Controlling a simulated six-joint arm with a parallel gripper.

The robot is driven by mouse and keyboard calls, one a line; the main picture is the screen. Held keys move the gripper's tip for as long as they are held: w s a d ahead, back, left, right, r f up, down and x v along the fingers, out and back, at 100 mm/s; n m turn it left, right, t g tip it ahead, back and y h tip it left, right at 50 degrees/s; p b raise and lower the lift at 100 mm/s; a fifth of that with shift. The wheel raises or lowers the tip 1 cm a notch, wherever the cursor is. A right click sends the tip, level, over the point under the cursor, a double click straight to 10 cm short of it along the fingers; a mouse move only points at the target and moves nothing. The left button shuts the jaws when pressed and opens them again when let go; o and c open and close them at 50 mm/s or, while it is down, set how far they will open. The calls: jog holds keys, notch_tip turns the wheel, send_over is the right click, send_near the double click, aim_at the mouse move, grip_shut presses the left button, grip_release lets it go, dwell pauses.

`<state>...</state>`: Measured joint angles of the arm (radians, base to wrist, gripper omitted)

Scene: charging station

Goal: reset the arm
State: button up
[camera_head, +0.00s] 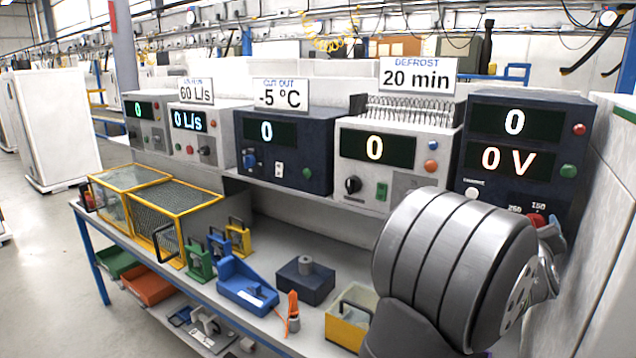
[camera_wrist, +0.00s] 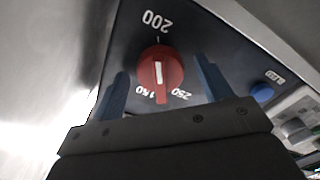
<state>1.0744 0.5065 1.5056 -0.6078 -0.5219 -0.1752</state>
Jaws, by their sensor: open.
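My gripper (camera_wrist: 163,80) is open and empty. In the wrist view its two blue fingers stand left and right of a red round knob (camera_wrist: 160,72) with a white mark, and there is clear space between each finger and the knob. The knob sits on a dark panel, with an upside-down scale reading 150, 200 and 250. In the head view, my gripper (camera_head: 550,228) is at the right, low on the front of the dark unit (camera_head: 520,175) showing 0 and 0 V. My grey wrist hides part of that unit. I cannot tell whether a finger touches the panel.
Several other instrument units stand in a row, including a white one (camera_head: 395,165) and a dark one (camera_head: 285,160). On the bench are yellow-framed mesh boxes (camera_head: 175,200), a blue holder (camera_head: 247,285) and a yellow box (camera_head: 350,318). A pale wall (camera_head: 610,220) is close on the right.

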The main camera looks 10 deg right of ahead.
jog(key=s+a+n, duration=0.2)
jog(key=s+a, duration=0.9)
jog(key=a, duration=0.1)
jog(key=shift+s+a+f, duration=0.2)
jog(key=shift+s, duration=0.05)
